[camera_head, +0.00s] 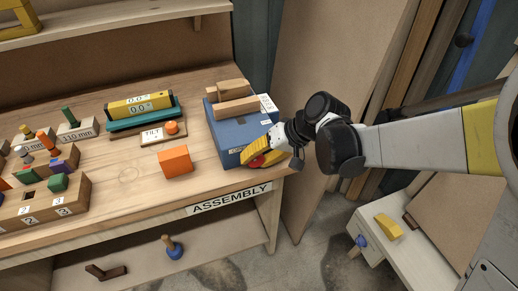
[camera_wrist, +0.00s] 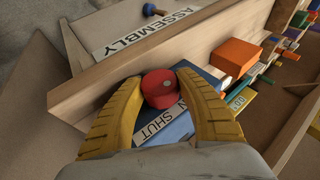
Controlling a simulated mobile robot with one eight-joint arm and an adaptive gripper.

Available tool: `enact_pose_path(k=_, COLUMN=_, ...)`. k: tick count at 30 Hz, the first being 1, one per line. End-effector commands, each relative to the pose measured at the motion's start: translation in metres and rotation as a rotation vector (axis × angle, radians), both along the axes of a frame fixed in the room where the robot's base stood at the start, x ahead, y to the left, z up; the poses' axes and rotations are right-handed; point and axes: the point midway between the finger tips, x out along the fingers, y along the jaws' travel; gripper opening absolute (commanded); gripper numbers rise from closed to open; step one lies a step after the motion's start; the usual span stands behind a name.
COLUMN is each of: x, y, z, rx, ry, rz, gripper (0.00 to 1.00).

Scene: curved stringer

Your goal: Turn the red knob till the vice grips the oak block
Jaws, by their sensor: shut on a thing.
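The blue vice (camera_head: 228,130) stands at the right end of the bench. On its top lie pale wooden pieces (camera_head: 237,107); one is likely the oak block, but I cannot tell it from the jaws or whether a gap is left. The red knob (camera_wrist: 160,88) is on the vice's front, beside a label reading SHUT (camera_wrist: 158,123). My gripper (camera_wrist: 162,84) has its yellow fingers on both sides of the knob, shut on it. In the head view my gripper (camera_head: 259,154) partly hides the knob (camera_head: 257,161).
An orange block (camera_head: 175,161) sits on the bench left of the vice. A TILT plate (camera_head: 163,132) and a yellow level display (camera_head: 139,105) stand behind it. Several coloured pegs and blocks fill the left end. A low white table (camera_head: 384,262) with a yellow piece stands at lower right.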

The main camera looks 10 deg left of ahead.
Motion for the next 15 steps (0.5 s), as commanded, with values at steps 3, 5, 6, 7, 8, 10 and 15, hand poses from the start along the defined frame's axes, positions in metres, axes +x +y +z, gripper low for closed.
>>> enact_pose_path(k=3, x=0.0003, y=-0.0006, z=-0.0015, rx=0.038, ry=0.025, rz=-0.001, gripper=0.11)
enact_pose_path(k=5, x=0.0, y=-0.0003, z=-0.0013, rx=0.053, ry=0.034, rz=0.0, gripper=0.11)
enact_pose_path(k=6, x=0.0, y=-0.0003, z=-0.0011, rx=0.061, ry=0.039, rz=0.0, gripper=0.11)
enact_pose_path(k=7, x=0.0, y=-0.0002, z=-0.0009, rx=0.066, ry=0.042, rz=0.0, gripper=0.11)
enact_pose_path(k=8, x=-0.0001, y=-0.0002, z=-0.0008, rx=0.071, ry=0.045, rz=0.0, gripper=0.11)
enact_pose_path(k=10, x=-0.0002, y=-0.0002, z=-0.0007, rx=0.077, ry=0.049, rz=0.0, gripper=0.11)
enact_pose_path(k=15, x=-0.0004, y=-0.0001, z=-0.0005, rx=0.081, ry=0.052, rz=0.001, gripper=0.11)
